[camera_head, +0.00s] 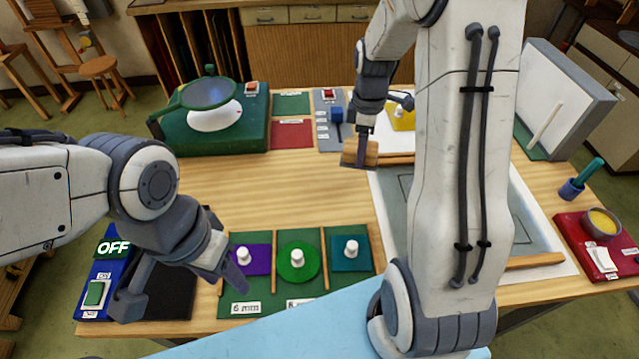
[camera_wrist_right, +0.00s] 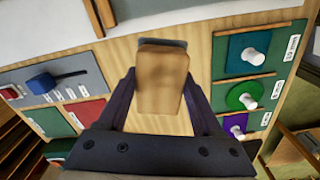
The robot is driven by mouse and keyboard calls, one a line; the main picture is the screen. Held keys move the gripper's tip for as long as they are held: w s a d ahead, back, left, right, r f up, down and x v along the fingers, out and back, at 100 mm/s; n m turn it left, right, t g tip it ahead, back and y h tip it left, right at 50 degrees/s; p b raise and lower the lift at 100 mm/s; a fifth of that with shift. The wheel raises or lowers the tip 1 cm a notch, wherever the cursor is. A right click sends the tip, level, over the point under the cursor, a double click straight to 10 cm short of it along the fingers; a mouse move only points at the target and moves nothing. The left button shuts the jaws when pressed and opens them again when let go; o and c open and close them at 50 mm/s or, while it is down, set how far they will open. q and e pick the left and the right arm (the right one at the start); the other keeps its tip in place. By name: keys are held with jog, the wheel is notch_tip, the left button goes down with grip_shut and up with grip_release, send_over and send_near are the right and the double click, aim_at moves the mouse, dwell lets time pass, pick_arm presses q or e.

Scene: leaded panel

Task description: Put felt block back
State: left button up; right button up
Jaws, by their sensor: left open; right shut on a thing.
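The felt block (camera_head: 360,153) is a tan, wood-coloured block. My right gripper (camera_head: 361,140) is shut on it and holds it near the table's middle, just left of the white sheet. It also shows between the fingers in the right wrist view (camera_wrist_right: 160,85), with a dark grey-blue edge at its far end. I cannot tell whether it touches the table. My left gripper (camera_head: 186,290) is open and empty, above the black pad at the front left.
A green tray (camera_head: 327,240) with several knobbed coloured pieces lies at the front. Green (camera_head: 291,104) and red (camera_head: 292,134) squares lie behind it, beside a grey switch panel (camera_head: 328,98). A red tray (camera_head: 568,222) stands at right. Bare wood (camera_head: 225,185) lies left of centre.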

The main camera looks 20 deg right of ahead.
jog(key=n, duration=0.1)
jog(key=d+n, duration=0.1)
jog(key=n, duration=0.1)
jog(key=shift+s+d+f, duration=0.1)
jog(key=shift+s+d, duration=0.1)
jog(key=shift+d, duration=0.1)
jog(key=shift+w+a+f, duration=0.1)
jog(key=shift+w+a, duration=0.05)
jog(key=shift+a, duration=0.1)
jog(key=w+a+f+p, duration=0.1)
jog(key=a+f, duration=0.1)
jog(key=a, duration=0.1)
jog(key=w+a+f+p, duration=0.1)
jog(key=w+a+f, duration=0.1)
jog(key=a, duration=0.1)
jog(key=w+a+f+p, duration=0.2)
jog(key=a, duration=0.1)
jog(key=shift+w+a+f, duration=0.15)
jog(key=shift+a+f, duration=0.05)
jog(key=shift+f, duration=0.2)
notch_tip(320, 180, down, 3)
jog(key=shift+f+p, duration=0.1)
jog(key=shift+p, duration=0.6)
jog(key=shift+f, duration=0.4)
jog(key=shift+f, duration=0.1)
jog(key=o, duration=1.3)
